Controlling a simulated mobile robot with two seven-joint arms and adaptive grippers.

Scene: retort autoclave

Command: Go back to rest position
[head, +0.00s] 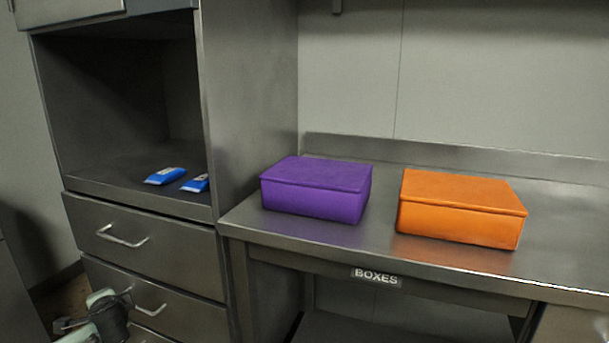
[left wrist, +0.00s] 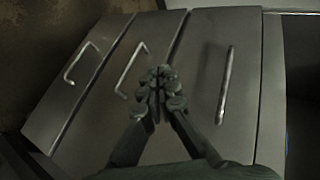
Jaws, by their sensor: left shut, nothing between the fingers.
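My left gripper (left wrist: 158,88) is shut and empty in the left wrist view, with its fingertips together in front of the drawer fronts (left wrist: 188,65). In the head view part of my left arm shows at the lower left, near the lower drawers (head: 150,290); the fingertips are not clear there. The drawers look closed. My right gripper is not in view.
A purple box (head: 315,190) and an orange box (head: 460,210) sit closed on the metal table (head: 570,240), labelled BOXES (head: 376,277). Two blue packets (head: 165,176) (head: 196,183) lie in the open cabinet compartment (head: 110,172) above the drawers.

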